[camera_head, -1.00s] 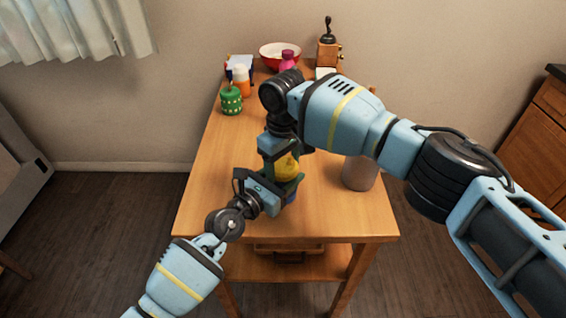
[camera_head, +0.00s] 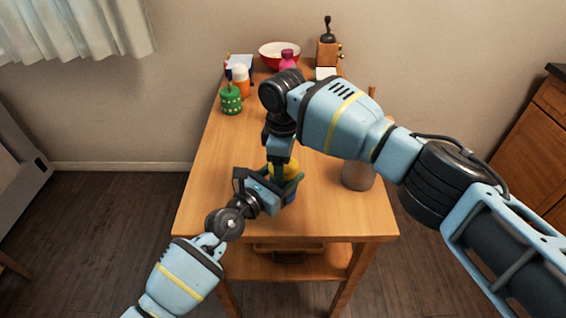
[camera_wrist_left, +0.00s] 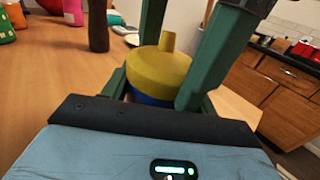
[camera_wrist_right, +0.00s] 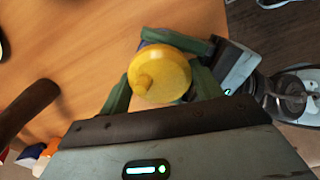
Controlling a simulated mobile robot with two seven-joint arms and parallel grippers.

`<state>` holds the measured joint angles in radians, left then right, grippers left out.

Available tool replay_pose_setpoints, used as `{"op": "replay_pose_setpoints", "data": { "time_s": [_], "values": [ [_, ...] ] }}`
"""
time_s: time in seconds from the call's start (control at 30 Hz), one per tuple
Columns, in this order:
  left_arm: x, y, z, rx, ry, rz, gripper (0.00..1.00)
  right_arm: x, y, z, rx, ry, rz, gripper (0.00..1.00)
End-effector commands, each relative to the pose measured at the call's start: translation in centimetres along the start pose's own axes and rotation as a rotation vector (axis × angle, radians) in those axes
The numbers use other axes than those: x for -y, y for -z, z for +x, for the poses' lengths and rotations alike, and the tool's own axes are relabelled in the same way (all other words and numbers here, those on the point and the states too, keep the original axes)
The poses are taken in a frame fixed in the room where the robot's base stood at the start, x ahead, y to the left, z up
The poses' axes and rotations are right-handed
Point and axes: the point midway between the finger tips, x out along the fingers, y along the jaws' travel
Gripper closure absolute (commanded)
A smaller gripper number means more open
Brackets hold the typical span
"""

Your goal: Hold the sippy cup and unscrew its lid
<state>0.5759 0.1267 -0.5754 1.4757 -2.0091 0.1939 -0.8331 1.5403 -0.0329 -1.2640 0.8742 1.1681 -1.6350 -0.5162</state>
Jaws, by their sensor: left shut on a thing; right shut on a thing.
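The sippy cup has a yellow lid with a spout (camera_wrist_left: 160,70) and a blue body (camera_wrist_left: 150,100); it stands upright near the table's front. The lid also shows in the head view (camera_head: 287,167) and right wrist view (camera_wrist_right: 160,75). My left gripper (camera_head: 284,188) comes in low from the left and is shut on the cup body. My right gripper (camera_head: 282,166) points down from above and is shut on the lid, one finger on each side. My right arm and the fingers hide part of the cup.
A grey cylinder (camera_head: 358,174) stands right of the cup. A green container (camera_head: 231,100), an orange-and-white bottle (camera_head: 241,80), a red bowl (camera_head: 270,56), a pink bottle (camera_head: 287,60) and a coffee grinder (camera_head: 328,48) are farther back. The table's left side (camera_head: 212,165) is clear.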

Motion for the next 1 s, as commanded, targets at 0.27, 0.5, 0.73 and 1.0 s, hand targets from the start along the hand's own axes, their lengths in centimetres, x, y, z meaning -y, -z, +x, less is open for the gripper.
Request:
{"op": "replay_pose_setpoints", "data": {
  "time_s": [0.27,0.5,0.73,1.0],
  "values": [
    [-0.1,0.0,0.0,0.000,-0.002,0.000,1.00,0.1,0.1,0.0,-0.001,0.002,0.000,0.14],
    [-0.1,0.0,0.0,0.001,-0.003,0.001,1.00,0.1,0.1,-0.1,0.000,0.003,0.000,0.14],
    [-0.2,0.2,-0.1,-0.003,-0.004,0.002,1.00,0.1,0.1,-2.0,-0.001,0.003,-0.001,0.14],
    [-0.1,0.3,-0.1,-0.005,-0.002,0.001,1.00,0.1,0.1,-4.5,0.000,0.003,0.000,0.14]
  ]
}}
